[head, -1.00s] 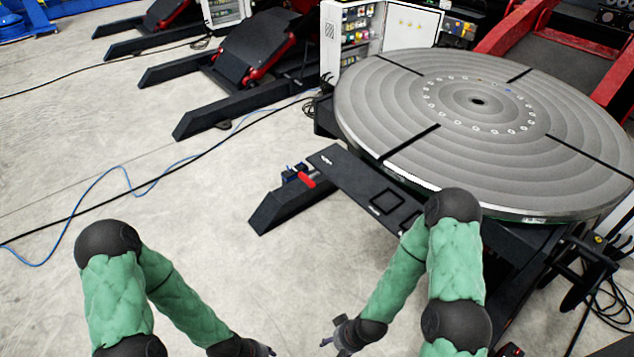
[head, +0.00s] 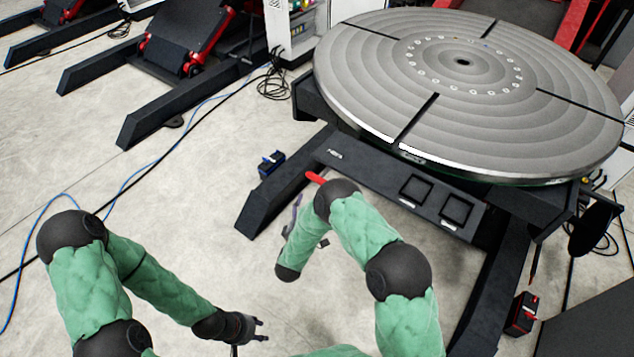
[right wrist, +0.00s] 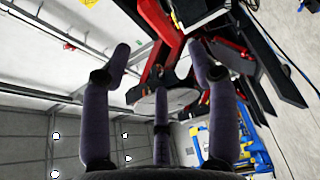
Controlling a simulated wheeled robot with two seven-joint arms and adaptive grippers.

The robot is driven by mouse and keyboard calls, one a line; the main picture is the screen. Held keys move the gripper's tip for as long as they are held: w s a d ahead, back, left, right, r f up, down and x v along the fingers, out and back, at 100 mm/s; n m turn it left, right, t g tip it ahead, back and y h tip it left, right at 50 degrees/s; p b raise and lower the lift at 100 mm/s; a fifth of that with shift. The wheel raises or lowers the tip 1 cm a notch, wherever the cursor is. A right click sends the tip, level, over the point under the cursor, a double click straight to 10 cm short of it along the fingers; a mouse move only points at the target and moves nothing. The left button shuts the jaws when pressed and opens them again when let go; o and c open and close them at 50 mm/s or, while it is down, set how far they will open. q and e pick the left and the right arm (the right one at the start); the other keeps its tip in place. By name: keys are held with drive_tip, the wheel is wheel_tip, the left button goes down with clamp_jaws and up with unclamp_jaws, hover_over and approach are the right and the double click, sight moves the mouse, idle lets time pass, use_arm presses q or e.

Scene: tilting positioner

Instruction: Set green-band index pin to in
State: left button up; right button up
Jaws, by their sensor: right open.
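The positioner's round grey table (head: 370,85) lies on its dark base, with black slots and a ring of small holes. I cannot make out a green-band index pin in either view. A red handle (head: 315,178) shows at the front of the base, just beyond my right arm. My right gripper (head: 308,222) is partly hidden behind my own arm, low in front of the base. In the right wrist view its three fingers (right wrist: 160,62) are spread, with nothing between them. My left gripper (head: 262,329) is open and empty over the floor at the bottom centre.
A blue-topped box (head: 272,162) stands beside the base's left leg (head: 262,208). A red-and-black box (head: 522,314) is at the lower right. Cables (head: 160,160) cross the floor at left. The floor between is clear.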

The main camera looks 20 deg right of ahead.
sight(324, 174)
drive_tip(key=b+x, duration=0.2)
drive_tip(key=x, duration=0.8)
drive_tip(key=shift+w+d, duration=0.2)
drive_tip(key=shift+w, duration=0.1)
clamp_jaws()
drive_tip(key=w+d, duration=0.1)
drive_tip(key=w+d+b, duration=0.1)
drive_tip(key=d, duration=0.1)
drive_tip(key=shift+w+d, duration=0.15)
drive_tip(key=shift+w, duration=0.05)
drive_tip(key=shift+r, duration=0.1)
